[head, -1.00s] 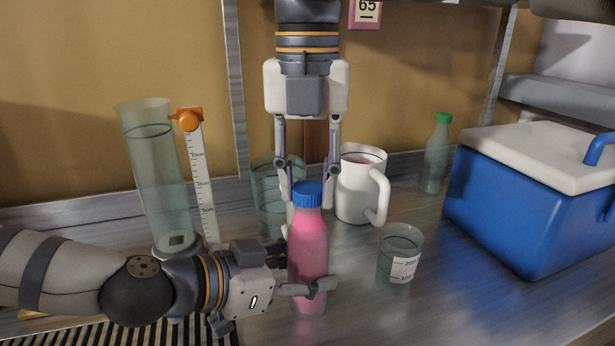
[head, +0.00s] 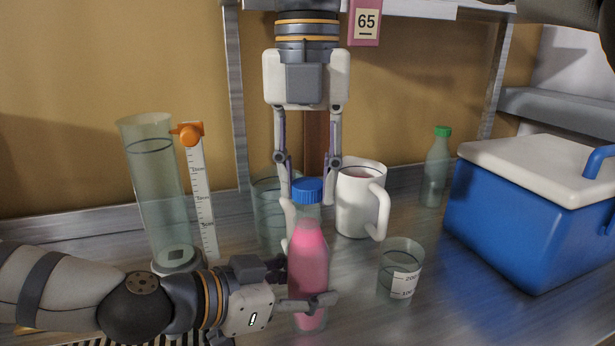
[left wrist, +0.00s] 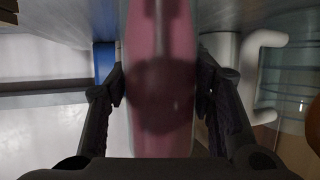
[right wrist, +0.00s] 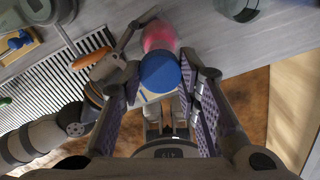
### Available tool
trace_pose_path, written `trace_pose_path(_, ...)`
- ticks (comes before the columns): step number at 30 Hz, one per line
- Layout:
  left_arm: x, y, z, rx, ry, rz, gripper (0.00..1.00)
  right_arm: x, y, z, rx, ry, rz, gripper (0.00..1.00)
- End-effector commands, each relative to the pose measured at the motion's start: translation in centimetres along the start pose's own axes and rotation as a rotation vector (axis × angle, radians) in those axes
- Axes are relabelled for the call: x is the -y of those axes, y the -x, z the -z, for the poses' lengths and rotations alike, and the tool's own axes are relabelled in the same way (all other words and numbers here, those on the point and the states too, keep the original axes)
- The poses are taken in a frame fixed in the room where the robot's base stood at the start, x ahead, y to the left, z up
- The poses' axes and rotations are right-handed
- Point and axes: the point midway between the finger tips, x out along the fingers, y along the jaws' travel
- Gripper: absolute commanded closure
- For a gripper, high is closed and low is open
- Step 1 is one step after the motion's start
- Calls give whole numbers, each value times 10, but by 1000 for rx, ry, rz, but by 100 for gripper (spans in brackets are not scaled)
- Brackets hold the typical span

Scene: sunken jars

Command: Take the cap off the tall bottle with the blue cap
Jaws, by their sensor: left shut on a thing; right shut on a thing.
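The tall bottle (head: 308,272) holds pink contents and stands upright at the front middle of the bench. My left gripper (head: 304,302) is shut around its lower body from the left; the bottle also fills the middle of the left wrist view (left wrist: 160,85). The blue cap (head: 307,190) is between the fingers of my right gripper (head: 307,199), which points down from above and is shut on it. A pale see-through band shows between cap and pink; I cannot tell how much of it is bottle neck. The cap also shows in the right wrist view (right wrist: 160,72).
A white mug (head: 358,205) and a glass beaker (head: 268,215) stand close behind. A small beaker (head: 400,272) is right of the bottle. A tall cylinder (head: 155,190) and a ruler (head: 199,190) are left, a green-capped bottle (head: 436,170) and blue cooler (head: 520,225) right.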

Motion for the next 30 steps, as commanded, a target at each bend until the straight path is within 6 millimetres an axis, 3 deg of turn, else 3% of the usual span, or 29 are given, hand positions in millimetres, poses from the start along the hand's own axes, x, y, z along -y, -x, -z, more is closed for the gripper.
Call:
trace_pose_path(6,0,0,-1,2,2,-1,100,-1,32,0,3,-1,-2,100)
trace_pose_path(13,0,0,-1,2,2,-1,100,0,36,0,1,1,-1,100)
trace_pose_path(14,0,0,-1,2,2,-1,49,0,36,0,1,1,-1,100)
trace_pose_path(17,0,0,-1,2,2,-1,28,0,36,0,1,0,-1,100)
trace_pose_path(26,0,1,0,0,0,0,28,0,36,0,1,0,-1,100)
trace_pose_path(30,1,19,1,-1,-1,2,28,0,36,0,1,0,-1,100)
